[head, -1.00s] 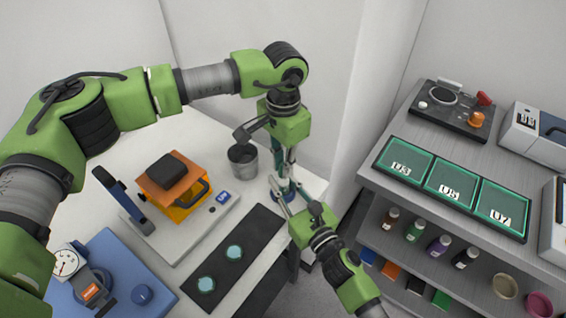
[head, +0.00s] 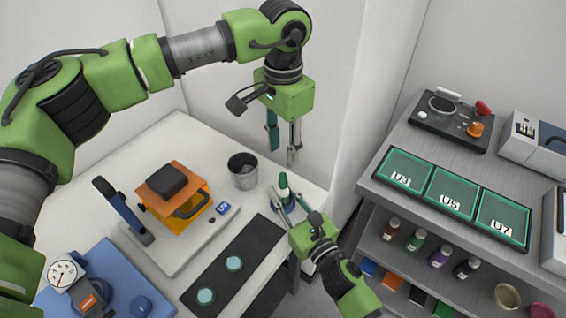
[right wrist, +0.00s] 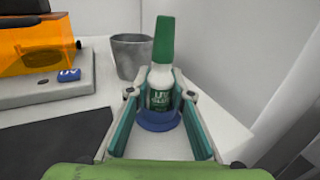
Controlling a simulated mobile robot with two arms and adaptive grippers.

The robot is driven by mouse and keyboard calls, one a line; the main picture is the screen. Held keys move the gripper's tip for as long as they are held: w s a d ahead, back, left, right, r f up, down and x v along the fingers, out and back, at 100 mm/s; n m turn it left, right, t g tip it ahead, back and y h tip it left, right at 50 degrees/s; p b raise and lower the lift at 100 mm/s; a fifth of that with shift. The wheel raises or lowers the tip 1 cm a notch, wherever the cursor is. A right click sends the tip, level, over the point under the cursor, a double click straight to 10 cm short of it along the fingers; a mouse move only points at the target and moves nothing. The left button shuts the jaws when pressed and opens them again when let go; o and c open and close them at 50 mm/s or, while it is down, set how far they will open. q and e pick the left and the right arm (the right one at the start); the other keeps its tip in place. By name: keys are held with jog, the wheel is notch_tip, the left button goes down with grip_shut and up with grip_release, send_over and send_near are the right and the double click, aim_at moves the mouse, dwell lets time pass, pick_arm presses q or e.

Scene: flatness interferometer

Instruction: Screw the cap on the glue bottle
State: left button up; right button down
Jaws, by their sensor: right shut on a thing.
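The glue bottle (right wrist: 160,98) is white with a green label reading UV. It stands upright in a blue round holder (right wrist: 158,123) near the table's far right corner. The tall green cap (right wrist: 163,40) sits on top of the bottle; it also shows in the head view (head: 283,181). How tightly it is seated cannot be seen. My right gripper (right wrist: 160,95) is shut on the bottle low down, one finger on each side. My left gripper (head: 283,146) hangs above the cap, fingers pointing down, apart and empty.
A grey cup (head: 243,172) stands just left of the bottle. Further left are an orange UV box (head: 181,210) on a grey base and a black mat (head: 220,277) with two pale discs. A wall rises close behind; a shelf unit (head: 450,165) stands right.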

pick_arm(q)
jog(key=shift+r, duration=1.5)
pick_arm(e)
jog(key=c, duration=1.7)
grip_release()
jog(key=shift+s, duration=0.1)
jog(key=v, duration=1.2)
